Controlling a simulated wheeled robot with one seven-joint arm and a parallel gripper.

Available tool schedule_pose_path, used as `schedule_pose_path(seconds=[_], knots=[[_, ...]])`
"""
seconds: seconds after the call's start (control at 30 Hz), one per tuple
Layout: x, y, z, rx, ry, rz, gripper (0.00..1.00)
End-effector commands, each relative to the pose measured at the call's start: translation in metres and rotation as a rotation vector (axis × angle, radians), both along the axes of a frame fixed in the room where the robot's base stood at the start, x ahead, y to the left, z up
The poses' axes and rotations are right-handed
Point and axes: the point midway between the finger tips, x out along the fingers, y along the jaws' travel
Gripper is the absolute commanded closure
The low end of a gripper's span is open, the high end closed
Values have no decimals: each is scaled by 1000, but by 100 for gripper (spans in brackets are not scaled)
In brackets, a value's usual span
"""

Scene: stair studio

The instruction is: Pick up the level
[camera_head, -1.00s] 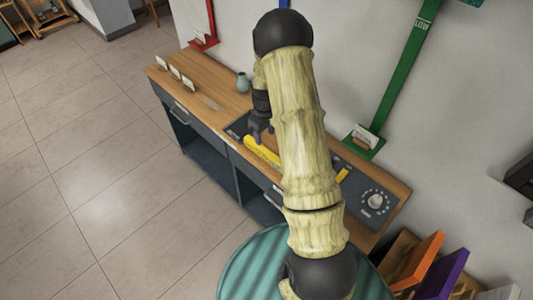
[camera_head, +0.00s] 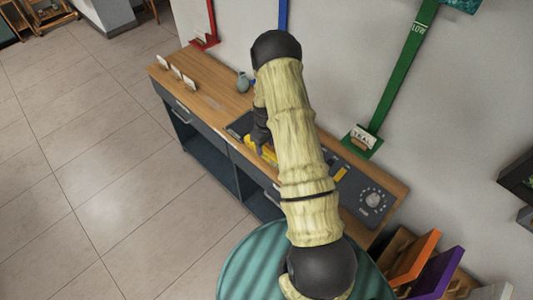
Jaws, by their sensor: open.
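The level is a yellow bar (camera_head: 268,154) lying on a dark mat on the wooden counter (camera_head: 206,88). Its right part is hidden behind my arm. My gripper (camera_head: 259,147) is dark and open, and it is down at the left part of the level. Whether the fingers straddle or touch it is too small to tell.
A small teal vase (camera_head: 242,82) stands behind my gripper. White cards (camera_head: 176,72) stand at the counter's left end. A dial (camera_head: 373,199) is on the dark panel at right. A round teal top (camera_head: 245,262) is in front. Bare floor lies to the left.

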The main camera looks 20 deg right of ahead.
Motion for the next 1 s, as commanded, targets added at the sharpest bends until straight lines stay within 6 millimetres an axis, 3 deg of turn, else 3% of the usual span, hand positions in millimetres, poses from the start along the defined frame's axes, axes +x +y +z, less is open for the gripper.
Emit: schedule_pose_path(seconds=[0.4,0.93,1.0], knots=[[-1,-4,-39,1,1,0,50],[-1,-4,-40,0,0,-1,50],[-1,-4,-40,0,0,-1,62]])
